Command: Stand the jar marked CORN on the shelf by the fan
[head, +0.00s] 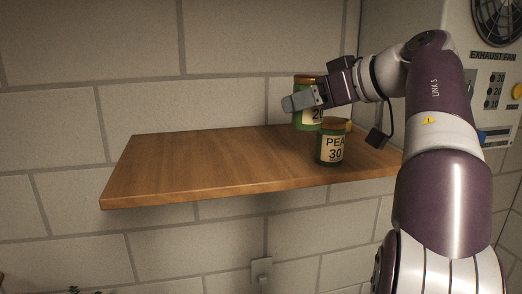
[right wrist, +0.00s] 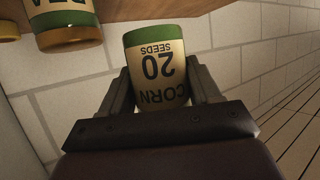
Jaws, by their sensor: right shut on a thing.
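The jar marked CORN (head: 309,118), with a tan label, green base and brown lid, is in my right gripper (head: 302,99). In the right wrist view the CORN jar (right wrist: 158,62) sits between the two fingers (right wrist: 160,92), its label upside down in the picture and its lid end hidden by the gripper. In the head view it looks upright behind the PEA jar, over the back part of the wooden shelf (head: 190,165). Whether its base touches the shelf cannot be told. The fan (head: 497,18) is at the upper right. My left gripper is out of view.
A jar marked PEA 30 (head: 331,146) stands on the shelf's right part, close to the CORN jar. A yellow-topped thing (head: 349,125) is partly hidden behind it. The shelf's left and middle are clear. The exhaust fan panel (head: 485,75) is at the right, beyond my arm.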

